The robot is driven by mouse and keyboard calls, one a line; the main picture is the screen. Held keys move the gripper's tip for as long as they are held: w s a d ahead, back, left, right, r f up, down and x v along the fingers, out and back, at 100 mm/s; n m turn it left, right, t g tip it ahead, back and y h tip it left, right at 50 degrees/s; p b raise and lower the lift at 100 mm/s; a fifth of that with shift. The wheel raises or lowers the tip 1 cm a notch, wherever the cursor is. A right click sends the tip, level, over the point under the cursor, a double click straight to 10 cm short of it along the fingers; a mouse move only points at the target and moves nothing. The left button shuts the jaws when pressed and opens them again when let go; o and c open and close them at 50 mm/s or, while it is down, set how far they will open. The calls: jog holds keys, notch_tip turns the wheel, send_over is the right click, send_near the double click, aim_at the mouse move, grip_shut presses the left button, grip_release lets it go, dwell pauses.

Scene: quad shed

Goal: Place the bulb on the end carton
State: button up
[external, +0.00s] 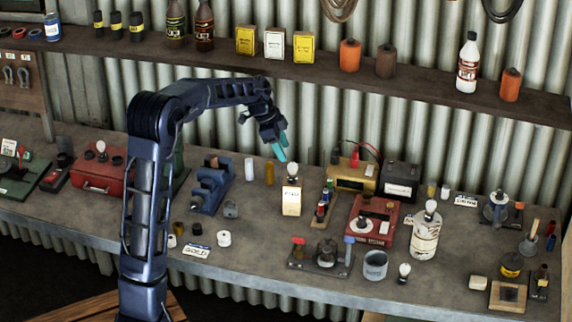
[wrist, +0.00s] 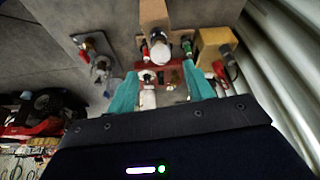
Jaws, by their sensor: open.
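In the external view a bulb (external: 292,170) stands upright on top of a cream carton (external: 291,201) on the bench. My gripper (external: 281,150) is just above and slightly left of this bulb, its teal fingers pointing down. In the wrist view my gripper (wrist: 161,91) shows its teal fingers spread, with nothing held between them. A pale, rounded bulb-like shape (wrist: 159,50) lies ahead of the fingertips; what it rests on is unclear. On the shelf stand a yellow carton (external: 247,41), a white carton (external: 275,44) and another yellow carton (external: 303,47).
Other bulbs stand on a white canister (external: 425,237), on the bench (external: 404,271) and on a red box (external: 97,172). A rack of small cylinders (external: 324,206) and a yellow charger (external: 354,175) stand right of the carton. The shelf edge (external: 330,82) runs above my gripper.

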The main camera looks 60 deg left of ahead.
jog(key=s+d+r+n+y, duration=0.1)
jog(key=s+d+r, duration=0.3)
jog(key=d, duration=0.4)
jog(key=s+d+r+n, duration=0.1)
jog(key=s+d+r, duration=0.35)
jog(key=d, duration=0.45)
jog(key=s+d+r+n+y, duration=0.1)
jog(key=s+d+r, duration=0.2)
jog(key=s+d, duration=0.35)
jog(key=s+d+f+n, duration=0.2)
jog(key=s+d, duration=0.5)
jog(key=s, duration=0.4)
jog(key=s+d+f+n, duration=0.2)
jog(key=s+d, duration=0.6)
jog(key=s, duration=0.3)
jog(key=shift+s+f+t+y, duration=0.2)
jog(key=shift+s+t+y, duration=0.05)
jog(key=shift+t+y, duration=0.15)
